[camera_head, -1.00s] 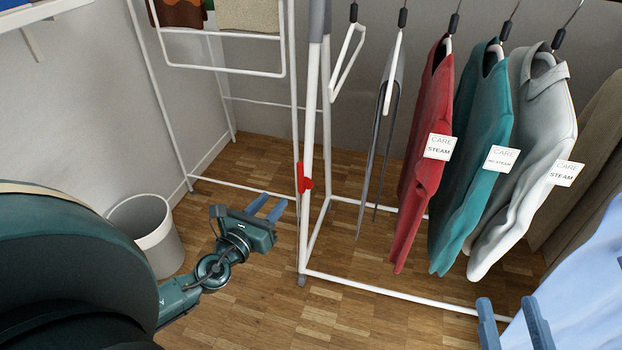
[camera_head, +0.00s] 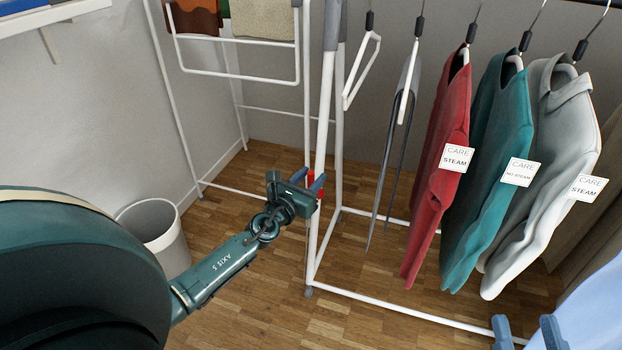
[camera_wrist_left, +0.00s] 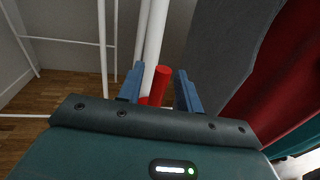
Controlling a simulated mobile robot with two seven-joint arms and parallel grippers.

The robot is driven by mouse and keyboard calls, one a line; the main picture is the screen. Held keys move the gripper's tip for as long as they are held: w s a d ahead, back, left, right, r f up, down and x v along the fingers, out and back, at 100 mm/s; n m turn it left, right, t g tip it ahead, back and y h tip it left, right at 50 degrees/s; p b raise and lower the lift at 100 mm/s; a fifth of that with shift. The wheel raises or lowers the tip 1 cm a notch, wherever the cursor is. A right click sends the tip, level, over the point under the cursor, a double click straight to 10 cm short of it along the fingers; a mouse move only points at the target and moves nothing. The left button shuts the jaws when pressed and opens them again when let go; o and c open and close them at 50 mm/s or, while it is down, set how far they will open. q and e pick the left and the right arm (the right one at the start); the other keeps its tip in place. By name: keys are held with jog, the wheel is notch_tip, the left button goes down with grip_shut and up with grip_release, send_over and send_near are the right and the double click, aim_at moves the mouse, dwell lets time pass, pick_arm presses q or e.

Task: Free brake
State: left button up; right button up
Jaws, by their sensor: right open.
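The red brake (camera_head: 311,178) sits on a white post of the garment rack. It is partly hidden behind my left gripper (camera_head: 309,180) in the head view. In the left wrist view the red brake (camera_wrist_left: 161,88) shows as a red cylinder beside the white post, between the two blue fingers of my left gripper (camera_wrist_left: 160,75). My right gripper (camera_head: 527,325) is open and empty at the bottom right of the head view, beside light blue cloth.
The white rack (camera_head: 395,309) carries a red garment (camera_head: 440,180), a teal one (camera_head: 490,170) and a grey one (camera_head: 555,150), with care tags. A white bin (camera_head: 155,235) stands on the wooden floor at left. A second white rack with cloths stands behind.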

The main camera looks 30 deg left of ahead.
pick_arm(q)
jog(key=shift+w, duration=0.25)
jog(key=shift+c, duration=0.5)
grip_shut()
